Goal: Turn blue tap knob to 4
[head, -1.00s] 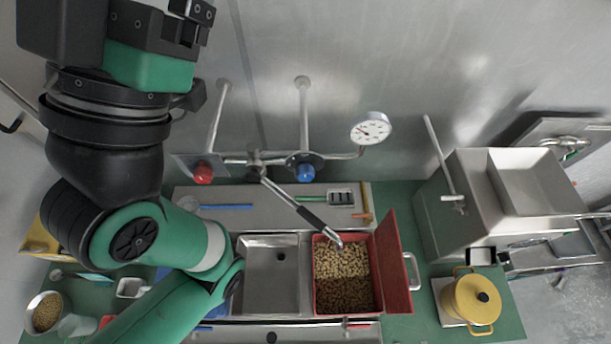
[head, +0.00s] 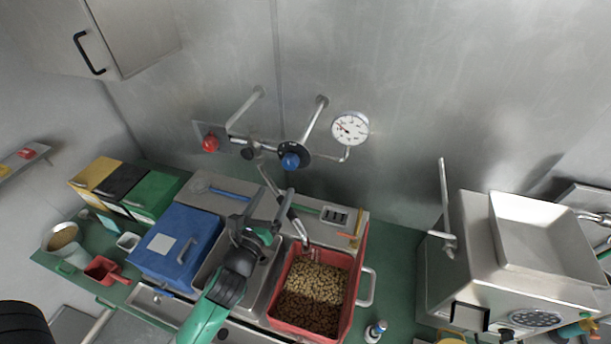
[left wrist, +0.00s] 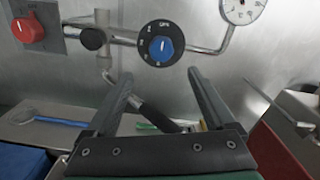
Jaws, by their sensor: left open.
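The blue tap knob (head: 290,160) sits on a black dial (head: 301,148) on the wall pipe. In the left wrist view the blue knob (left wrist: 165,48) shows a white pointer line pointing roughly upward. White marks ring its dial, too small to read surely. My left gripper (head: 269,207) is over the sink, below the knob in the head view. In the left wrist view, its two fingers (left wrist: 160,77) are spread and empty, their tips below the knob and apart from it. My right gripper is not in view.
A red knob (head: 210,143) is left of the blue one. The tap spout (head: 284,205) hangs near my gripper, over a red bin (head: 352,290) of beans. A blue box (head: 165,265) stands left of the sink.

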